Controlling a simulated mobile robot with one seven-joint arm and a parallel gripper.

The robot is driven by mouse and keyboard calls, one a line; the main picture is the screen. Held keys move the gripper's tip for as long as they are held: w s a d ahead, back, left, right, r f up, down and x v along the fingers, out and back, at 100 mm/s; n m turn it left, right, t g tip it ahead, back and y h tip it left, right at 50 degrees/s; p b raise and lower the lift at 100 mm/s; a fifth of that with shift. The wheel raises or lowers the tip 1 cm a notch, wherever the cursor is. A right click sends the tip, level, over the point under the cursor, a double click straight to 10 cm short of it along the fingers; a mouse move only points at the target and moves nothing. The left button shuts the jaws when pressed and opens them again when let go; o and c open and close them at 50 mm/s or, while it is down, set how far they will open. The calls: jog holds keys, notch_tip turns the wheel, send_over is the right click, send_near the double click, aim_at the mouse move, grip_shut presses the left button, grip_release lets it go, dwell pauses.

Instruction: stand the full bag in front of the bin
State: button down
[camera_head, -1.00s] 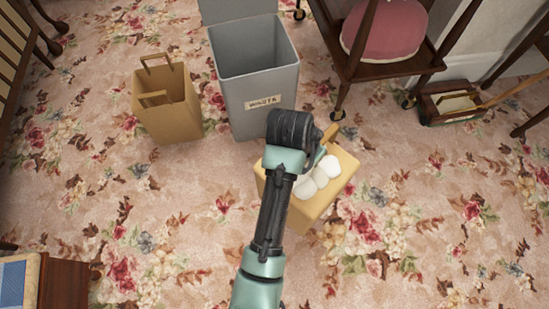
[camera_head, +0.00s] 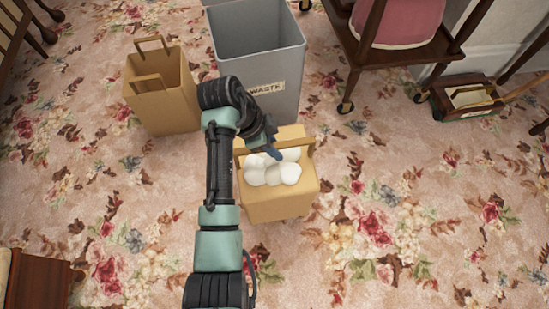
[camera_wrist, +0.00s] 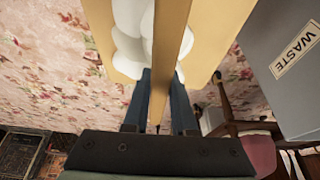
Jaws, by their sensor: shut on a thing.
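The full bag (camera_head: 278,206) is a tan paper bag with white rounded lumps (camera_head: 272,170) showing at its top. It is upright in front of the grey bin (camera_head: 262,62), which has a WASTE label on its near side. Whether the bag's base touches the carpet I cannot tell. My gripper (camera_head: 274,153) is shut on the bag's handle. In the wrist view my gripper's two blue fingers (camera_wrist: 164,98) lie on either side of the handle (camera_wrist: 170,45). The bin's labelled side (camera_wrist: 295,75) shows at the right there.
An open tan paper bag (camera_head: 165,105) that looks empty stands left of the bin. A wooden trolley (camera_head: 400,52) on casters with a pink cushion stands at the right, beside a wooden box (camera_head: 466,97). The flowered carpet (camera_head: 400,215) is clear at front right.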

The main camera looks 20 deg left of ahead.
notch_tip(320, 180, down, 5)
jog(key=shift+r+b, duration=0.2)
jog(key=shift+b, duration=1.05)
jog(key=shift+r, duration=0.15)
jog(key=c, duration=0.7)
grip_release()
jog(key=p+v, duration=0.8)
jog(key=v, duration=0.4)
jog(key=shift+w, duration=0.1)
